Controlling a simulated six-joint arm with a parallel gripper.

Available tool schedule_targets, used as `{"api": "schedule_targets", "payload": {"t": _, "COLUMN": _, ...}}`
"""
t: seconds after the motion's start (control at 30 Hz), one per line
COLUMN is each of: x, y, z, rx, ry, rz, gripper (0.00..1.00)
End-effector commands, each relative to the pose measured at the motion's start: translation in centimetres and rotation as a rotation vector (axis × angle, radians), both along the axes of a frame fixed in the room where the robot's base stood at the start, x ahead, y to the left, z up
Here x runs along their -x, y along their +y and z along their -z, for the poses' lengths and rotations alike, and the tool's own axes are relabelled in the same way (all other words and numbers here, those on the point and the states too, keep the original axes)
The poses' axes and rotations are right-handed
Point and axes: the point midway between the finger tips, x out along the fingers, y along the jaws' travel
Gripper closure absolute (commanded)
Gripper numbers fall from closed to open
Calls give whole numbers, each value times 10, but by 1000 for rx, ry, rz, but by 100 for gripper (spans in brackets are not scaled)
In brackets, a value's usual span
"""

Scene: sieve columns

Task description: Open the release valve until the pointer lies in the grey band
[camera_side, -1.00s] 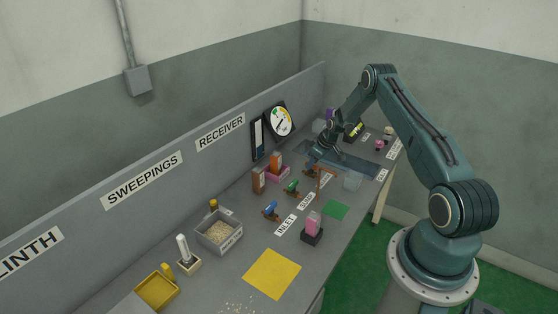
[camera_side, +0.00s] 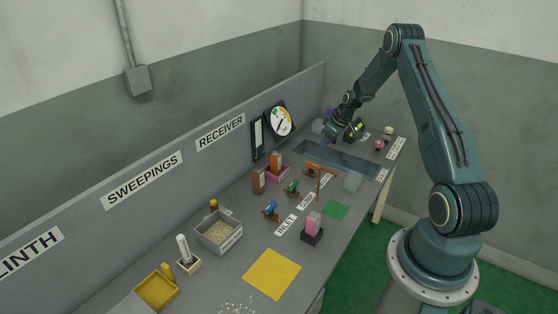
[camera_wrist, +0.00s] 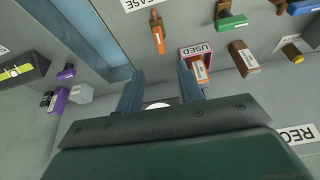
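The release valve (camera_side: 312,169) has an orange handle and is the far one in a row of valves; in the wrist view its handle (camera_wrist: 157,34) lies beside a partly cut-off label. The round white gauge (camera_side: 280,121) is on the back panel, with coloured bands at its rim. Its dark pointer slants to the lower left; I cannot tell whether it lies in a grey band. My gripper (camera_side: 327,138) is raised beyond the valve, touching nothing. In the wrist view its fingers (camera_wrist: 160,82) are apart with nothing held.
Green (camera_side: 292,188) and blue (camera_side: 270,209) valves stand nearer the camera. A pink tray (camera_side: 278,174) with an orange block is behind. A sunken blue-grey trough (camera_side: 352,160) lies past the valves.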

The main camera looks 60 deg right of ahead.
Motion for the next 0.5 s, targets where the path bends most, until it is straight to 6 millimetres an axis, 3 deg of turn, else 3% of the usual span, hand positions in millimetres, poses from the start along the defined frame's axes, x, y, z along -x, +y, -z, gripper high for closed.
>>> {"api": "schedule_targets", "payload": {"t": 0.2, "x": 6, "y": 0, "z": -13, "rx": 0, "ry": 0, "rz": 0, "gripper": 63}}
{"api": "schedule_targets", "payload": {"t": 0.5, "x": 7, "y": 0, "z": -15, "rx": 0, "ry": 0, "rz": 0, "gripper": 63}}
